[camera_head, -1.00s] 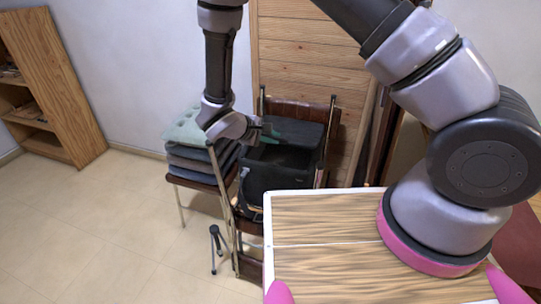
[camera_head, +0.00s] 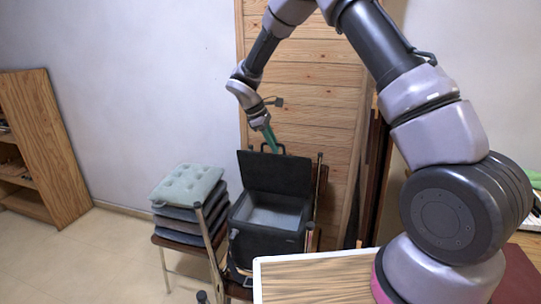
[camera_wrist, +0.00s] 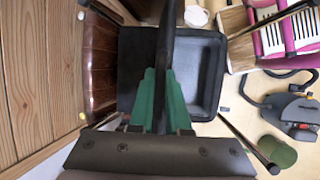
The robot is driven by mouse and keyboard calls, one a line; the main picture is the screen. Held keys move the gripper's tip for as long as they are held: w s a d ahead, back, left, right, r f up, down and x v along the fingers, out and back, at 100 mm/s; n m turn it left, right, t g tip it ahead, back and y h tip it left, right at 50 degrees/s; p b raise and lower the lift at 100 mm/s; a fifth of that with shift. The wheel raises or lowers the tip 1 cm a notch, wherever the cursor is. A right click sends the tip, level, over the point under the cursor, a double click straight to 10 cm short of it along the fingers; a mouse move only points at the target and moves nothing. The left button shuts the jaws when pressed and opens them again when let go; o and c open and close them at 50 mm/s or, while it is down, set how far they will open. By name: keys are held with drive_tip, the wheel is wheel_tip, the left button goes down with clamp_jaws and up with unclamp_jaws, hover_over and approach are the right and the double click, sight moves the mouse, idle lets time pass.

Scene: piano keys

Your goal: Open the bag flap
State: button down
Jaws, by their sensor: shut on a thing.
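The black bag (camera_head: 265,243) stands on a chair, and its light grey inside shows. Its flap (camera_head: 275,173) is raised and stands roughly upright at the back of the opening. My gripper (camera_head: 271,141) points down from above and is shut at the handle on the flap's top edge. In the wrist view the green fingers of my gripper (camera_wrist: 160,78) close on a dark edge, and the open bag (camera_wrist: 207,75) lies to their right. The exact contact is partly hidden by the fingers.
A chair with stacked cushions (camera_head: 187,186) stands close to the bag's left. A wooden panel (camera_head: 315,95) is behind the bag. A wooden table top (camera_head: 315,279) is in front at right. Floor at left is clear, up to a bookshelf (camera_head: 42,145).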

drive_tip(key=shift+w+d+r, duration=0.1)
drive_tip(key=shift+w+d, duration=0.1)
drive_tip(key=shift+w, duration=0.3)
drive_tip(key=shift+w+d+r, duration=0.1)
drive_tip(key=shift+w+d, duration=0.05)
drive_tip(key=shift+w, duration=0.3)
drive_tip(key=c, duration=0.9)
unclamp_jaws()
drive_tip(key=v, duration=1)
drive_tip(key=shift+a+r, duration=0.15)
drive_tip(key=shift+r, duration=0.2)
drive_tip(key=shift+r, duration=0.1)
